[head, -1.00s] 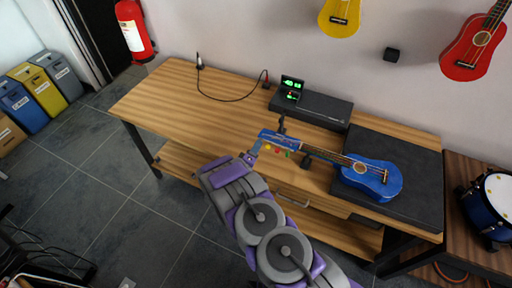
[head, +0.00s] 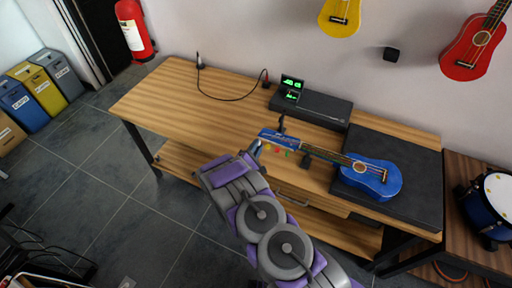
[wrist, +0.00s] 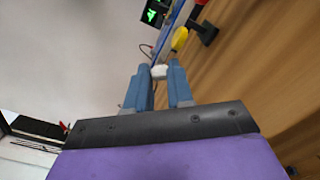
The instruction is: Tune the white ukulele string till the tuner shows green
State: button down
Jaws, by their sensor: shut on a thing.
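The blue ukulele (head: 370,178) lies with its body on a black mat and its headstock to the left. Coloured tuning pegs (head: 277,150) line the headstock's near edge. My gripper (wrist: 159,74) has its two blue fingers closed around the white tuning peg (wrist: 159,71), near the headstock's end. A yellow peg (wrist: 180,38) is just beyond it. The tuner (head: 292,88) has lit green readouts, too small to read; its screen also shows in the wrist view (wrist: 153,14). The white string cannot be made out.
A long black box (head: 318,108) lies behind the headstock. A black cable (head: 230,98) runs along the back. Small dark supports (head: 306,160) stand by the neck. A drum (head: 495,205) stands at right.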

jog(key=shift+n, duration=0.6)
jog(key=c, duration=1.3)
grip_release()
jog(key=shift+o, duration=0.2)
jog(key=shift+s, duration=0.1)
jog(key=p+v, duration=0.1)
jog(key=v, duration=1.6)
